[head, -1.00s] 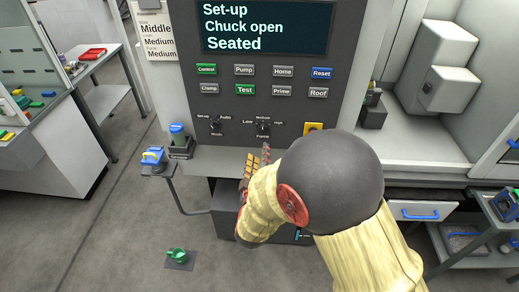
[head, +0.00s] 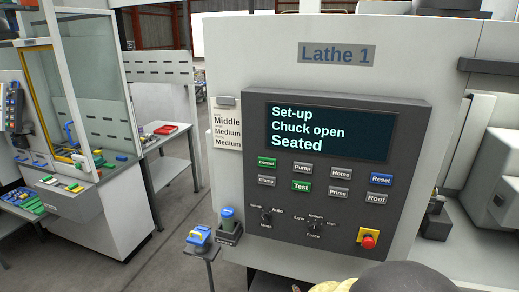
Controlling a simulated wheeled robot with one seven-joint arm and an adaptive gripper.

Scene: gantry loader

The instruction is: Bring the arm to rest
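My arm shows only as a dark rounded link and a bit of yellow cover at the bottom edge of the head view, right of centre. My gripper is out of the picture, so its state is hidden. The arm link is low in front of the panel of Lathe 1. The control panel (head: 330,215) is dark grey, and its screen (head: 325,132) reads "Set-up, Chuck open, Seated". The Control button (head: 267,162) and the Test button (head: 301,186) are green.
A red emergency knob (head: 368,241) on a yellow plate sits at the panel's lower right. A glazed cell (head: 90,100) stands at the left, with open floor between.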

